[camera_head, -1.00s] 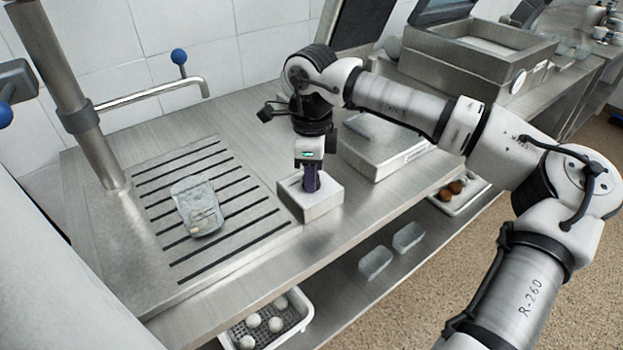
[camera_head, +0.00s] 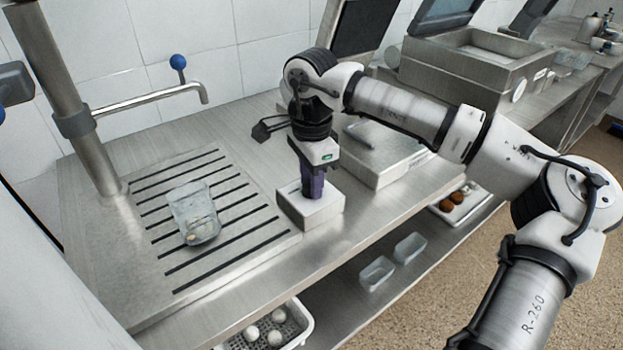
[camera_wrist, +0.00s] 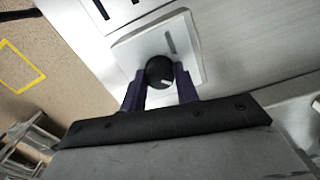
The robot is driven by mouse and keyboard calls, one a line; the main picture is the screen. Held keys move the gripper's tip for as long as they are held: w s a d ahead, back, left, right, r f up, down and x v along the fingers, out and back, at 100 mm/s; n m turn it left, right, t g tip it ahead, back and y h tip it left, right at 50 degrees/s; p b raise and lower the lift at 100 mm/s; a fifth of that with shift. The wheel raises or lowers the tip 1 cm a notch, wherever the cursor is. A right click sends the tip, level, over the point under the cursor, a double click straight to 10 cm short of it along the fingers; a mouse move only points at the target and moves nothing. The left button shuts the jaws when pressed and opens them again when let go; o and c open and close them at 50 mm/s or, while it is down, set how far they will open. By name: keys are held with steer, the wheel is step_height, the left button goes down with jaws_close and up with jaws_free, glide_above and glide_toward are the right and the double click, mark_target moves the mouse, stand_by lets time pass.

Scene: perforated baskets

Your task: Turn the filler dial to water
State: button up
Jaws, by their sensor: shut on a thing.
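The filler dial is a round black knob (camera_wrist: 160,72) with a white pointer mark on a pale box (camera_wrist: 127,52), seen in the wrist view. In the head view the box (camera_head: 322,214) sits on the steel counter, right of the slotted drain plate. My gripper (camera_wrist: 161,84) has its purple fingers on both sides of the knob, shut on it. In the head view my gripper (camera_head: 313,193) points down onto the box and hides the knob. A dark bar mark shows on the box face beyond the knob. No lettering can be read.
A clear container (camera_head: 194,213) with small pale pieces inside stands on the drain plate (camera_head: 235,239), under a blue-knobbed spout (camera_head: 150,98). A low steel unit (camera_head: 385,152) stands close right of the box. Baskets and tubs sit on the shelf below.

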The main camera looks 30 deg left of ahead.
stand_by(0.3)
steer(key=o, duration=1)
steer(key=shift+c, duration=0.2)
step_height(320, 180, up, 14)
steer(key=shift+b, duration=0.4)
steer(key=shift+f, duration=0.1)
